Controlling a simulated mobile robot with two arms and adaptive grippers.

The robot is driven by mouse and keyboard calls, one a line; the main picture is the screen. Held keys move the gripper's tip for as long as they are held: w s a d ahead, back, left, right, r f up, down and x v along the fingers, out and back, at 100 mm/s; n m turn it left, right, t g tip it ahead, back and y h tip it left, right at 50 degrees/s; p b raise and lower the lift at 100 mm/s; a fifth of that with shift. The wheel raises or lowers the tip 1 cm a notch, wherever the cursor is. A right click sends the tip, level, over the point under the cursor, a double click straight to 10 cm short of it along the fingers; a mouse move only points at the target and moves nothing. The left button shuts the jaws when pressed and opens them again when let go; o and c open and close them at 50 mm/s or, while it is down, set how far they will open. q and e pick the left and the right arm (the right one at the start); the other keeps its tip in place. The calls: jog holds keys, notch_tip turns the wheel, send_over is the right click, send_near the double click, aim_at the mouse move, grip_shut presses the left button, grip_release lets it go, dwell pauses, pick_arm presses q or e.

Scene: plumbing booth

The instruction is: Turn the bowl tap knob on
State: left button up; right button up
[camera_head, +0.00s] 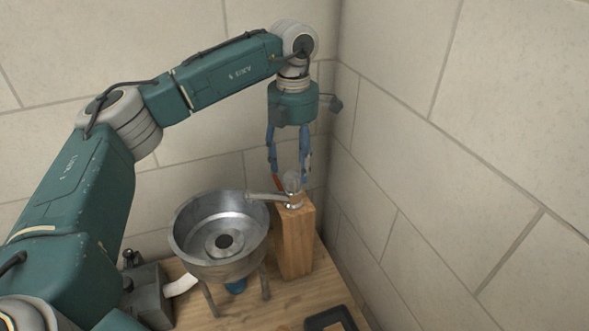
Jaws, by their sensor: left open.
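The bowl tap (268,197) sits on top of an upright wooden block, its spout reaching left over the rim of the metal bowl (178,222). A pale, clear-looking knob (292,181) stands on the tap's top. My left gripper (290,180) points straight down over the tap. Its blue fingers are apart, one on each side of the knob, with the tips at about knob height. I cannot tell whether a finger touches the knob. The bowl is empty and stands on legs. My right gripper is not in view.
The wooden block (296,245) stands close to the corner of the tiled walls (430,150). A dark grey device (150,292) sits left of the bowl. A black-rimmed tray (331,318) lies at the front edge of the wooden table (275,305).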

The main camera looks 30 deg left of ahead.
aim_at(294, 174)
pick_arm(q)
jog(key=f, duration=0.1)
jog(key=f+p, duration=0.1)
jog(key=f, duration=0.1)
jog(key=shift+w+f, duration=0.2)
jog(key=shift+f, duration=0.45)
jog(key=shift+c, duration=0.8)
jog(key=c, duration=0.9)
jog(key=shift+s, duration=0.1)
jog(key=shift+c, duration=0.5)
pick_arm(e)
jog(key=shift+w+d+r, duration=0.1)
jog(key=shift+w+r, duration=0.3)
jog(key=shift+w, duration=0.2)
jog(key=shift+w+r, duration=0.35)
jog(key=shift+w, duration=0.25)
